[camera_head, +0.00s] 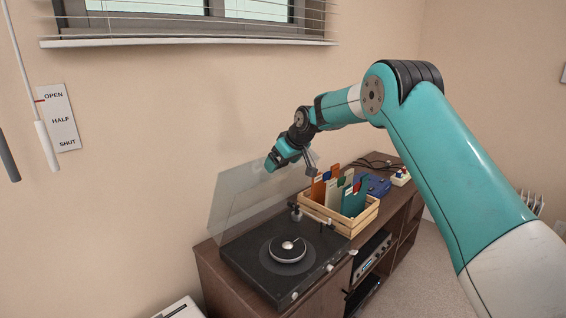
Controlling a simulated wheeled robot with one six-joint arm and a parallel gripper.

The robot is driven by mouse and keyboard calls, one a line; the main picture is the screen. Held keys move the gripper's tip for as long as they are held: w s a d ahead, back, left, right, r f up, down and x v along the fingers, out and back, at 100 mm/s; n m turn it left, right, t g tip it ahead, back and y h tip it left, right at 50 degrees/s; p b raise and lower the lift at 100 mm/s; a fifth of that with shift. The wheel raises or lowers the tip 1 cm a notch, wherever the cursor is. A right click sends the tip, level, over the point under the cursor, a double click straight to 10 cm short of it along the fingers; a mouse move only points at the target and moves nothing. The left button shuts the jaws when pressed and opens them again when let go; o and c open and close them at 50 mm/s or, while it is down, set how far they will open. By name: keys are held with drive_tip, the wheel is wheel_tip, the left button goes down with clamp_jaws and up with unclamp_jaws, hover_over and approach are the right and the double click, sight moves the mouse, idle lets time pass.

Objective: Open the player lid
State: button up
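The record player (283,257) is a black turntable with a round platter, on top of a dark brown cabinet. Its see-through lid (240,200) is raised and stands steeply along the player's back edge, by the wall; the platter is uncovered. My gripper (311,166) is small in view, just right of the lid's upper right corner and above the wooden crate. I cannot tell whether it touches the lid. Its fingers are too small and partly hidden to show whether they are open or shut.
A wooden crate (367,216) with colored record sleeves stands right of the player. A blue item (377,186), cables and a white power strip (401,177) lie further right on the cabinet (211,262). A cord with a white handle (47,146) hangs left.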

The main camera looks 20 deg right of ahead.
drive_tip(key=shift+o, duration=0.3)
drive_tip(key=shift+s, duration=0.1)
drive_tip(key=b+v, duration=0.4)
drive_tip(key=v, duration=1.3)
drive_tip(key=shift+s+d+r, duration=0.1)
drive_tip(key=shift+r, duration=0.05)
drive_tip(key=s+a+f+n+g+y, duration=0.2)
drive_tip(key=s+a+f+g, duration=0.15)
drive_tip(key=s+a, duration=1.45)
drive_tip(key=s+f+g, duration=0.1)
drive_tip(key=s+f, duration=0.3)
drive_tip(key=s, duration=0.7)
drive_tip(key=s+a+f+g, duration=0.1)
drive_tip(key=s+f, duration=0.3)
drive_tip(key=s, duration=0.7)
drive_tip(key=shift+s+a+n+g, duration=0.25)
drive_tip(key=shift+s+n+g, duration=0.05)
drive_tip(key=shift+s+g, duration=0.15)
drive_tip(key=shift+w+d, duration=0.1)
